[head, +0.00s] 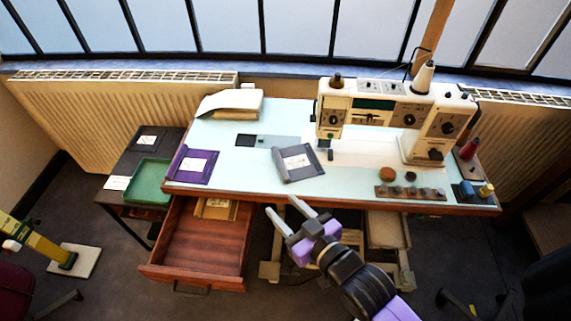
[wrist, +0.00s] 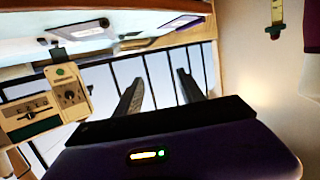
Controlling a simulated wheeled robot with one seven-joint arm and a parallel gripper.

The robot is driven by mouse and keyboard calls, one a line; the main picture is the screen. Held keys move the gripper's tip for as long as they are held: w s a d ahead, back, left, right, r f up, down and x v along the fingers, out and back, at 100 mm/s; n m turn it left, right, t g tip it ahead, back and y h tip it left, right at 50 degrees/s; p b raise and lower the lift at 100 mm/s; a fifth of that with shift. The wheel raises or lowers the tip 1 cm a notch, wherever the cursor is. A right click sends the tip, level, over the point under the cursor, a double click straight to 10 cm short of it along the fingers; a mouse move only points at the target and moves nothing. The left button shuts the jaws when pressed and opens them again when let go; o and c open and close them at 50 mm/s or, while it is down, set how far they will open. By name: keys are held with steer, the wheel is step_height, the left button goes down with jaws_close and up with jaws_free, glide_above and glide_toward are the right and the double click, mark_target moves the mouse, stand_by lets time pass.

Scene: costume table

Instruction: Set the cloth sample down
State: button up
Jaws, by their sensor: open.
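Two flat sample cards with white labels lie on the pale table (head: 350,185). One is dark grey (head: 291,174) and lies tilted near the front middle; the other is purple (head: 185,176) and lies at the left end. I cannot tell which one is the cloth sample. My gripper (head: 281,207) is open, with nothing between its fingers, at the table's front edge near the grey card. In the wrist view its two fingers (wrist: 160,72) stand apart and empty against the windows.
A sewing machine (head: 330,107) stands at the back right of the table. An open wooden drawer (head: 200,250) juts out below, holding a yellowish card (head: 215,208). A green tray (head: 149,180) sits on a dark side table at left. A spool rack (head: 410,193) lies front right.

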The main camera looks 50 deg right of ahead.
steer(key=w+d+f+m+g+h, duration=0.1)
steer(key=w+d, duration=0.2)
steer(key=w, duration=0.2)
steer(key=w+d+g, duration=0.1)
steer(key=w+d, duration=0.2)
steer(key=w, duration=0.2)
steer(key=m+g+y+p, duration=0.2)
steer(key=m+g, duration=0.1)
steer(key=g, duration=0.7)
glide_toward(280, 162)
steer(key=shift+w+d+f, duration=0.1)
steer(key=shift+w+d, duration=0.35)
steer(key=shift+w, duration=0.1)
steer(key=shift+s+f, duration=0.2)
steer(key=shift+f, duration=0.4)
steer(key=shift+a+x, duration=0.1)
steer(key=shift+x, duration=1.6)
steer(key=shift+a+x, duration=0.15)
steer(key=shift+x, duration=1.55)
steer(key=shift+s, duration=0.15)
jaws_close()
